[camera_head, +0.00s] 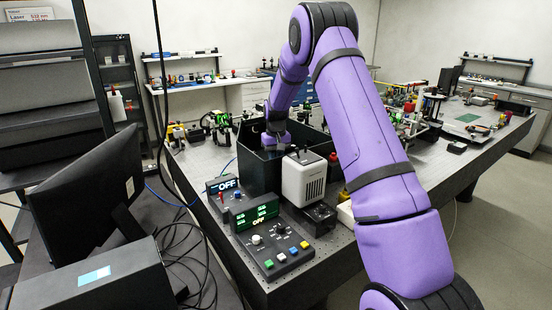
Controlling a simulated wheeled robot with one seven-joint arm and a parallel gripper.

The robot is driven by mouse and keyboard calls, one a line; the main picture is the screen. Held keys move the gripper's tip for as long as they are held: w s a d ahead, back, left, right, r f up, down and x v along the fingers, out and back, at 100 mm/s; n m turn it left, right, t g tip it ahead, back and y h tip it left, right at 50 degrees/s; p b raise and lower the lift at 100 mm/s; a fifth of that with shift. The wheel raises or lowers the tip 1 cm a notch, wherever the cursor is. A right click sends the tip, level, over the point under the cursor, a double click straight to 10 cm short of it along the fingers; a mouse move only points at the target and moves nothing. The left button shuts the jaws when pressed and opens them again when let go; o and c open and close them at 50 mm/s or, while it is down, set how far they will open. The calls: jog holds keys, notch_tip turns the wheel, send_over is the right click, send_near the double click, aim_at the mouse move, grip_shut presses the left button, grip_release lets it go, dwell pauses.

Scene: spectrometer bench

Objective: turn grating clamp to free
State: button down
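My purple arm reaches over the bench and bends down into an open-topped black enclosure (260,172). My gripper (275,141) is at the lower end of the arm, inside the enclosure near its back. It is small and dark here, and its fingers cannot be made out. The grating clamp cannot be made out; the enclosure's walls and my arm hide most of the inside. I cannot tell whether my gripper touches anything.
A white vented unit (303,180) stands at the enclosure's front right. A display reading OFF (222,184), a green-lit display (254,213) and a button panel (275,250) stand in front. Optics crowd the bench behind. A monitor (88,195) stands at left.

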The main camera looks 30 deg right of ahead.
dwell(0.4)
jog(key=c, duration=1)
grip_release()
notch_tip(320, 180, up, 11)
jog(key=shift+f, duration=0.1)
